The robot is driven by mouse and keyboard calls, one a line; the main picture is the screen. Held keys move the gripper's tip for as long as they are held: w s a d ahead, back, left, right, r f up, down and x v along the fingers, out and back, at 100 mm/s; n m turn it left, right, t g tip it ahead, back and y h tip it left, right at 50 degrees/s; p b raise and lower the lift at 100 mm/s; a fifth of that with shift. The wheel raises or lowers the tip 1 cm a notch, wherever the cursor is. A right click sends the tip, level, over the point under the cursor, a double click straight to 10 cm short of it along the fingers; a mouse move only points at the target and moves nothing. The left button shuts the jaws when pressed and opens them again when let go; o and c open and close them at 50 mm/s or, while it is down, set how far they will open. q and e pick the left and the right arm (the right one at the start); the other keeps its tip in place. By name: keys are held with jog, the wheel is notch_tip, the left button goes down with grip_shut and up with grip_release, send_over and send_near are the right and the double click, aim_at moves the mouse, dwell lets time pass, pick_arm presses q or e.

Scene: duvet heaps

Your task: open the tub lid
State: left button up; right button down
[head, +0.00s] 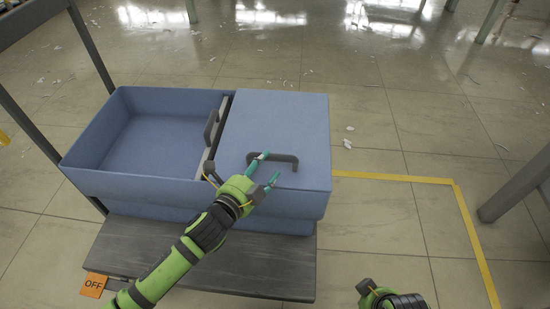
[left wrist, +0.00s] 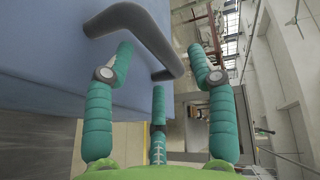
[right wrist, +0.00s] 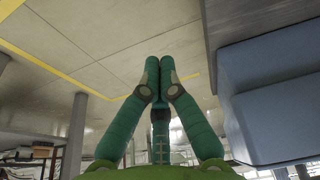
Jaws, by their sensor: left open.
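A blue tub (head: 90,165) has two compartments. The left compartment is open and looks empty. A flat blue lid (head: 280,115) lies over the right one, with a dark bar handle (head: 285,157) on top.
A second dark handle (head: 211,128) stands by the grey strip (head: 208,150) between the compartments. A dark grey board (head: 240,270) is in front of the tub, with an orange OFF sign (head: 94,286). A grey post (head: 515,185) stands at the right. Tiled floor there is mostly clear.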

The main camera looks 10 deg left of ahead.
aim_at(271, 159)
pick_arm(q)
jog(key=b+x, duration=0.1)
jog(key=x, duration=0.3)
jog(key=shift+f, duration=0.2)
jog(key=shift+w+d, duration=0.2)
jog(key=shift+w, duration=0.15)
pick_arm(e)
jog(key=v, duration=0.3)
jog(key=shift+w+r, duration=0.1)
jog(key=shift+w, duration=0.05)
pick_arm(q)
grip_shut()
